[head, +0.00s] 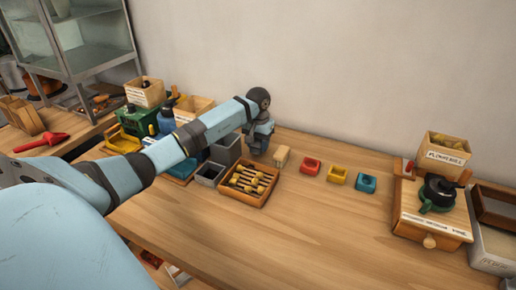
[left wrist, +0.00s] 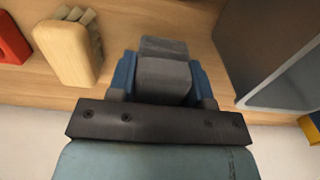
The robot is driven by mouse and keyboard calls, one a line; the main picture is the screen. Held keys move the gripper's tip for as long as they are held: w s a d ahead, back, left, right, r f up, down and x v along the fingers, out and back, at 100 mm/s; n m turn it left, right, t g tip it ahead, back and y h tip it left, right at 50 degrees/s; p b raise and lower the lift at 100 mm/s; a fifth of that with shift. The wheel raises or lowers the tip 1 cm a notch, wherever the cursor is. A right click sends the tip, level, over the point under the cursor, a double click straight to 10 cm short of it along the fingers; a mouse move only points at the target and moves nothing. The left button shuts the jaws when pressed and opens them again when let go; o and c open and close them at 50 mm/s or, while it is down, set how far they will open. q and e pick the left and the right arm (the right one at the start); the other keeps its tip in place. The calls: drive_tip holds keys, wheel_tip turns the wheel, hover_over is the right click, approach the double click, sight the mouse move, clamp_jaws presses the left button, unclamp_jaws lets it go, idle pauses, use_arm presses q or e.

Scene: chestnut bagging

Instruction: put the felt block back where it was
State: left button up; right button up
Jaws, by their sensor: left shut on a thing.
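The felt block (left wrist: 164,80) is a grey block in the left wrist view. My left gripper (head: 259,142) is shut on it, with a blue finger on each side. In the head view the gripper points down at the back of the bench, just behind the wooden tray of yellow-handled tools (head: 264,198). The block is mostly hidden there by the gripper, and I cannot tell whether it touches the bench. My right gripper is not in view.
A wooden brush (head: 282,157) stands close to the right of the gripper; grey bins (head: 225,149) stand close to its left. Red (head: 311,166), yellow (head: 338,175) and teal (head: 366,183) small holders sit farther right. The front middle of the bench is clear.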

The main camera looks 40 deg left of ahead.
use_arm(q)
drive_tip(key=shift+f, duration=1.05)
drive_tip(key=shift+f, duration=0.2)
drive_tip(key=o, duration=1.1)
drive_tip(key=shift+o, duration=0.2)
wheel_tip(320, 180, up, 12)
drive_tip(key=shift+r, duration=0.2)
